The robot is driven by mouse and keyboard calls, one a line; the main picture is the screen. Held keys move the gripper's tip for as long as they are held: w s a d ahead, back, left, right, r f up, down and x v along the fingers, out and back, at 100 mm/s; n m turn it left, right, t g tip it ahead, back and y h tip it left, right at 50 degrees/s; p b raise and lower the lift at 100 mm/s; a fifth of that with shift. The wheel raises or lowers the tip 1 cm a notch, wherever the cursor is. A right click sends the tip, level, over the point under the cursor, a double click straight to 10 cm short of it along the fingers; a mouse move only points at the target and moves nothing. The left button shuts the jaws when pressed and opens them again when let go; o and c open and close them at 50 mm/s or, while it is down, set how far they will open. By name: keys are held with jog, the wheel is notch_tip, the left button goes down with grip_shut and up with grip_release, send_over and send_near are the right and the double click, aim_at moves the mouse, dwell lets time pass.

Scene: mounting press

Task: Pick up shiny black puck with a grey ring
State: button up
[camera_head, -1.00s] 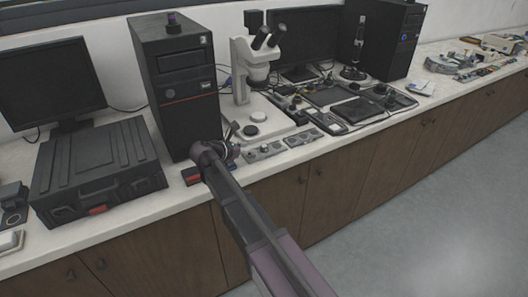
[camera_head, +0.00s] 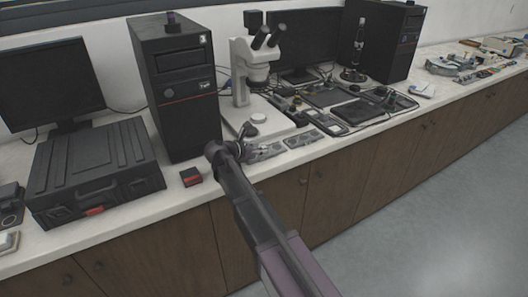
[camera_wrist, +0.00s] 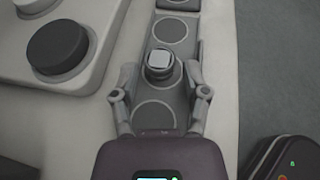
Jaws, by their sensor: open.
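In the wrist view a small round puck (camera_wrist: 159,64) stands on a grey strip with marked circles (camera_wrist: 154,117). The puck has a dark body, a greyish band and a bright, shiny top. My gripper (camera_wrist: 160,70) is open, with one finger to the left of the puck and one to the right. I see gaps beside it, so it is not gripped; how high the fingertips are above the strip I cannot tell. In the head view my gripper (camera_head: 243,152) is over the counter in front of the microscope, and the puck cannot be made out there.
The white microscope (camera_head: 241,75) stands just behind, its base carrying a black disc (camera_wrist: 57,46). A black computer tower (camera_head: 180,90) and a small red-and-black box (camera_head: 191,176) are to the left. Another panel (camera_head: 303,138) lies to the right. The counter's front edge is close.

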aim_at(262, 148)
jog(key=shift+x, duration=0.75)
jog(key=shift+c, duration=0.2)
jog(key=c, duration=0.8)
jog(key=shift+o, duration=0.2)
jog(key=shift+r, duration=0.15)
notch_tip(262, 148, up, 3)
jog(key=p, duration=0.3)
jog(key=shift+r, duration=0.2)
jog(key=s+d+p, duration=0.1)
jog(key=s+d, duration=0.1)
jog(key=s, duration=0.5)
jog(key=s+d+r, duration=0.1)
jog(key=s+d, duration=0.1)
jog(key=s, duration=0.6)
jog(key=shift+s+d+p, duration=0.2)
jog(key=shift+d+p, duration=0.1)
jog(key=shift+p, duration=0.1)
jog(key=shift+r, duration=0.15)
